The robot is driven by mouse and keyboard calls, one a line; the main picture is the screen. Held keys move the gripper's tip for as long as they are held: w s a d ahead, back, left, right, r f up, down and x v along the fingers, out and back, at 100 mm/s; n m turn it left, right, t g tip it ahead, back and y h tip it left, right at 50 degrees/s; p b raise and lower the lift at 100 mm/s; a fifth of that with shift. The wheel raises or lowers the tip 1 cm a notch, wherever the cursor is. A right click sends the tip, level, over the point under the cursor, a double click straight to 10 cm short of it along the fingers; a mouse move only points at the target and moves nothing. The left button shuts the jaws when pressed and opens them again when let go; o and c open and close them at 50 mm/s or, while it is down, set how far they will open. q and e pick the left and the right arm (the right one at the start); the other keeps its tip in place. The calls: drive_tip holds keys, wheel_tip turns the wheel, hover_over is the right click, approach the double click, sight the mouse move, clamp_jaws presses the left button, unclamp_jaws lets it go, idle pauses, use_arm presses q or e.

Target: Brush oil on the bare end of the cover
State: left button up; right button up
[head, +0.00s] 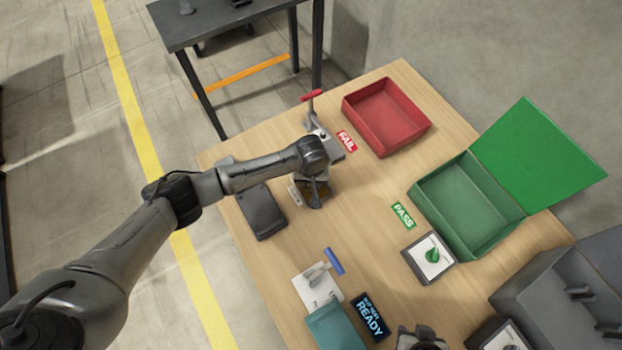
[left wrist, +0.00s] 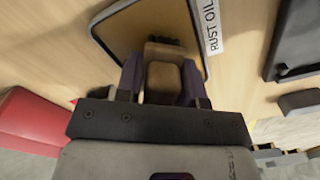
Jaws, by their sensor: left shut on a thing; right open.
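My left gripper (left wrist: 163,88) is shut on a brush (left wrist: 165,78), a tan block with dark bristles at its far end. The brush is over or in a shallow dark-rimmed tray (left wrist: 118,48) labelled RUST OIL; I cannot tell whether the bristles touch the oil. In the head view the left arm covers most of this gripper, and the tray (head: 296,194) shows only partly beneath it. My right gripper (head: 420,338) is open at the bottom edge of the head view, partly cut off. I cannot pick out the cover or its bare end with certainty.
A red bin (head: 385,117) by a FAIL label and an open green bin (head: 470,205) by a PASS label stand at the right. A red-handled clamp (head: 312,97), a blue-handled clamp (head: 334,262), a dark case (head: 262,212) and a READY display (head: 370,315) stand around the tray.

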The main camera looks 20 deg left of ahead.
idle(0.9)
use_arm(q)
drive_tip(key=shift+f+p, duration=0.1)
drive_tip(key=shift+p, duration=0.35)
idle(0.3)
drive_tip(key=shift+a+f, duration=0.1)
idle(0.7)
wheel_tip(320, 180, up, 4)
drive_tip(key=p, duration=0.4)
drive_tip(key=shift+f+p, duration=0.15)
drive_tip(key=shift+p, duration=0.2)
wheel_tip(320, 180, up, 4)
drive_tip(key=p, duration=0.5)
drive_tip(key=shift+f, duration=0.15)
idle(0.5)
